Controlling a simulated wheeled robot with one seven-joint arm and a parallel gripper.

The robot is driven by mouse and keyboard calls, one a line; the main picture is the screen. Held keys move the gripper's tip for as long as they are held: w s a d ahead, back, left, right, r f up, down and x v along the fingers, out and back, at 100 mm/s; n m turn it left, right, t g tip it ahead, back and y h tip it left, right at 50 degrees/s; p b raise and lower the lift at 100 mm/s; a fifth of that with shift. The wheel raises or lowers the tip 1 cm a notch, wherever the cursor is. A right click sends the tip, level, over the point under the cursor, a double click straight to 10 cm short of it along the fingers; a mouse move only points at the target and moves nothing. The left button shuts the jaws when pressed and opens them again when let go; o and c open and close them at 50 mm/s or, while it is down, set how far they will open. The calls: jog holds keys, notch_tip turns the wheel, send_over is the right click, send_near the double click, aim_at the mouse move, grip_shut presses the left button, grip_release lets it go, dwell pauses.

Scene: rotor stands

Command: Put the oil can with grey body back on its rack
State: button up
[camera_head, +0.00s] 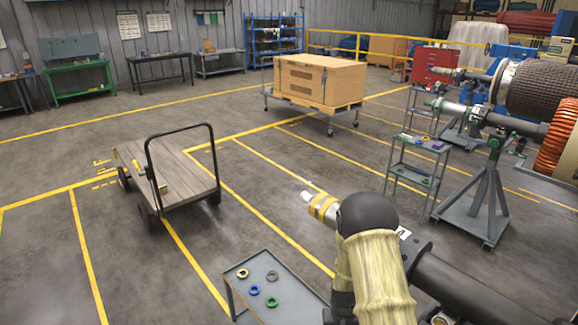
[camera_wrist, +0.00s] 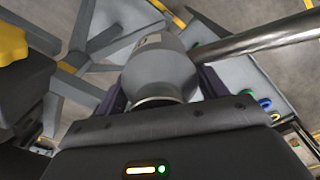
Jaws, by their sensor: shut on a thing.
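In the wrist view, my gripper (camera_wrist: 161,88) is shut on a grey, rounded can body (camera_wrist: 160,66), which I take to be the oil can. The can sits between the two dark fingers, with its pale lower rim close to the palm. A small light mark shows on its upper side. In the head view, my arm's pale yellow sleeve fills the lower right, and the gripper and can are not visible there. I cannot make out the can's rack in either view.
A yellow-banded shaft end (camera_head: 322,207) lies beside my arm. A grey cart top with rings (camera_head: 285,292) is front left of it. A shelf trolley (camera_head: 418,143) and rotor stand (camera_head: 486,200) stand right. Floor is free around the flatbed cart (camera_head: 180,178).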

jog(key=s+f, duration=0.4)
jog(key=f, duration=1.1)
